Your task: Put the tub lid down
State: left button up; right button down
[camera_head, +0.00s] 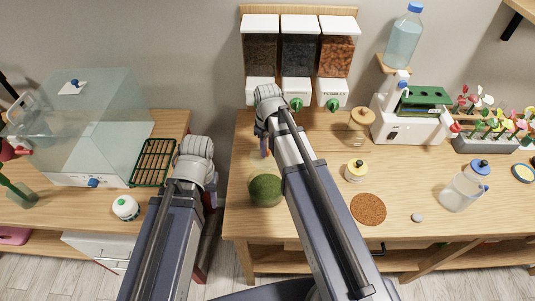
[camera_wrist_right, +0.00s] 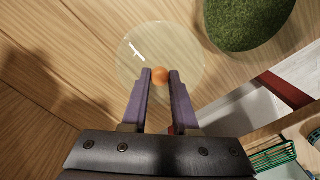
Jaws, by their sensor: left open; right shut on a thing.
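The tub lid is a clear round disc with an orange knob. It shows in the right wrist view (camera_wrist_right: 185,45), against the wooden tabletop. My right gripper (camera_wrist_right: 160,78) is shut on the knob. In the head view my right gripper (camera_head: 265,145) is over the left part of the right-hand table, and the lid is mostly hidden by the arm. I cannot tell whether the lid touches the tabletop. My left gripper (camera_head: 212,196) is open, over the gap between the two tables, with its fingers partly hidden by its wrist.
Three dispensers (camera_head: 300,50) stand at the back. A brown round mat (camera_head: 368,209), a yellow-topped jar (camera_head: 356,171) and a wooden-topped jar (camera_head: 361,125) stand to the right. The left table holds a glass case (camera_head: 85,120) and green rack (camera_head: 153,162).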

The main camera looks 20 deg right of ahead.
aim_at(268, 151)
pick_arm(q)
jog(key=shift+f, duration=0.35)
pick_arm(e)
jog(key=shift+f, duration=0.35)
jog(key=shift+f, duration=0.3)
pick_arm(q)
jog(key=shift+f, duration=0.25)
pick_arm(e)
jog(key=c, duration=0.7)
grip_release()
pick_arm(q)
jog(key=shift+r, duration=0.15)
pick_arm(e)
jog(key=shift+r, duration=0.2)
notch_tip(268, 151, up, 12)
jog(key=p, duration=1.2)
pick_arm(q)
notch_tip(268, 151, up, 12)
pick_arm(e)
jog(key=s+a, duration=0.3)
jog(key=s, duration=0.1)
jog(key=s+a+m, duration=0.1)
jog(key=s+a, duration=0.3)
jog(key=s, duration=0.1)
jog(key=s+a+m+h, duration=0.1)
jog(key=s+a, duration=0.2)
jog(key=s, duration=0.2)
jog(key=shift+s+a+r, duration=0.15)
jog(key=shift+a, duration=0.1)
